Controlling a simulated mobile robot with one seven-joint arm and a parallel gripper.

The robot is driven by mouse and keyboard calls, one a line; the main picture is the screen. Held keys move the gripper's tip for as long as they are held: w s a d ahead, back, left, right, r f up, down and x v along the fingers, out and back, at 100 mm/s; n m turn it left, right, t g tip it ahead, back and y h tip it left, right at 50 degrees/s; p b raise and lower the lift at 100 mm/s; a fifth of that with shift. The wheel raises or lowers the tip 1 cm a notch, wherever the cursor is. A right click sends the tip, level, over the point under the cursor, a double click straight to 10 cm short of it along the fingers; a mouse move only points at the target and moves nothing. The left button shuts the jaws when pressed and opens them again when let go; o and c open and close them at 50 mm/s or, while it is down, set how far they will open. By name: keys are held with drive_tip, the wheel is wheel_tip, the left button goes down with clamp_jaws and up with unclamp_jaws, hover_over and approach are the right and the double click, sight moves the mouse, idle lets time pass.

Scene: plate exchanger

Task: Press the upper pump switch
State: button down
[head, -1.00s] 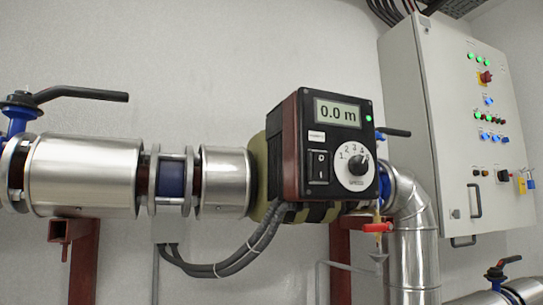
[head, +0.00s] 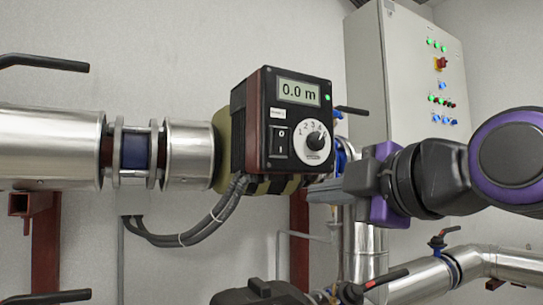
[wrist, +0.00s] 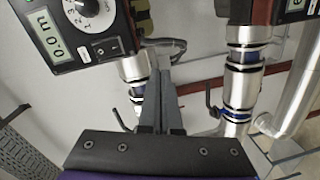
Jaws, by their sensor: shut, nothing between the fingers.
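The upper pump's control box (head: 256,118) is dark, with a display reading 0.0 m, a green light and a white dial (head: 314,141). Its black rocker switch (head: 279,141) sits left of the dial, below a small label. In the wrist view the box is at the upper left, with the switch (wrist: 107,48) beside the dial. My gripper (head: 312,194) is shut and empty, right of and below the box, pointing left. In the wrist view the fingertips (wrist: 161,56) are apart from the switch, to its right.
A second pump box (wrist: 297,8) shows at the wrist view's upper right; the head view's bottom edge cuts off a lower unit (head: 262,292). Grey cables (head: 210,218) hang under the upper box. A black valve handle (head: 352,110) and a cabinet (head: 365,75) stand to the right.

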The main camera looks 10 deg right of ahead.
sight(280, 134)
wheel_tip(280, 134, up, 8)
drive_tip(key=s+d+n+t+y, duration=0.1)
drive_tip(key=d+n+t, duration=0.1)
drive_tip(key=n, duration=0.1)
drive_tip(key=shift+s+d+r+n, duration=0.2)
drive_tip(key=shift+d+n, duration=0.1)
drive_tip(key=shift+d, duration=0.1)
drive_tip(key=shift+w, duration=0.1)
drive_tip(key=x, duration=0.7)
drive_tip(key=p+x, duration=0.1)
drive_tip(key=x, duration=0.6)
drive_tip(key=shift+r, duration=0.2)
